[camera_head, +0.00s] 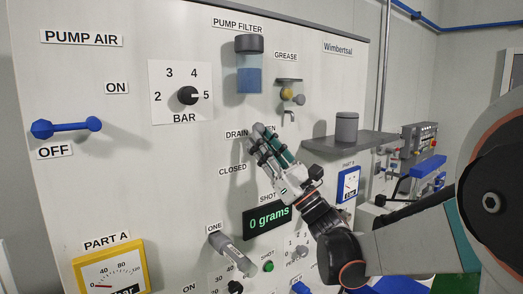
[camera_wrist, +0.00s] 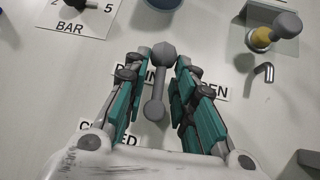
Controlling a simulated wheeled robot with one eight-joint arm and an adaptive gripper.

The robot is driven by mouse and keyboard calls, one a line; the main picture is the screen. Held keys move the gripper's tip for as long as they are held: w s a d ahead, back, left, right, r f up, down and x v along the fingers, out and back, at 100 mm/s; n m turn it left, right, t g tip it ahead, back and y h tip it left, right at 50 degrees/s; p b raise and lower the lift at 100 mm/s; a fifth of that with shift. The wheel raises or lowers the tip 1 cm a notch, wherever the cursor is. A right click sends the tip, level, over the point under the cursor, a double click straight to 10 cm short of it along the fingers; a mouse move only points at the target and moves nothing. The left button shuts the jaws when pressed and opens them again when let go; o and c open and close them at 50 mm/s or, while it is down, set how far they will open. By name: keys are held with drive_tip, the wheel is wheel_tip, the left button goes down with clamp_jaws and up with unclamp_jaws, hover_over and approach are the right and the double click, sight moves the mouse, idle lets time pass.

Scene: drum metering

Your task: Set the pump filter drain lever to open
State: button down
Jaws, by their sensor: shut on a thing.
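The grey pump filter drain lever (camera_wrist: 155,105) shows in the wrist view, with its larger round end at the top and its rod pointing down, slightly left. My gripper (camera_wrist: 161,66) has its teal fingers on both sides of the lever and is shut on it. The DRAIN label is partly hidden behind the fingers. The OPEN label (camera_wrist: 212,90) is right of the lever, and the CLOSED label (camera_wrist: 94,128) is lower left, partly covered. In the head view my gripper (camera_head: 262,138) is at the panel between DRAIN and OPEN and hides most of the lever.
The blue filter bowl (camera_head: 249,70) is above the gripper. The grease valve (camera_head: 289,94) with its bent spout is above right. A shelf (camera_head: 350,142) with a grey canister juts out at the right. The shot display (camera_head: 268,219) reads 0 grams below, near my wrist.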

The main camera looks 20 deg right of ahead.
drive_tip(key=shift+d+m+t+h, duration=0.1)
drive_tip(key=shift+m+t+h, duration=0.6)
drive_tip(key=shift+m, duration=0.4)
drive_tip(key=shift+w+m+h, duration=0.1)
drive_tip(key=shift+m+h, duration=0.2)
drive_tip(key=shift+h, duration=0.2)
drive_tip(key=c, duration=1.7)
unclamp_jaws()
drive_tip(key=shift+d, duration=0.1)
drive_tip(key=v, duration=1.2)
drive_tip(key=shift+w+f, duration=0.1)
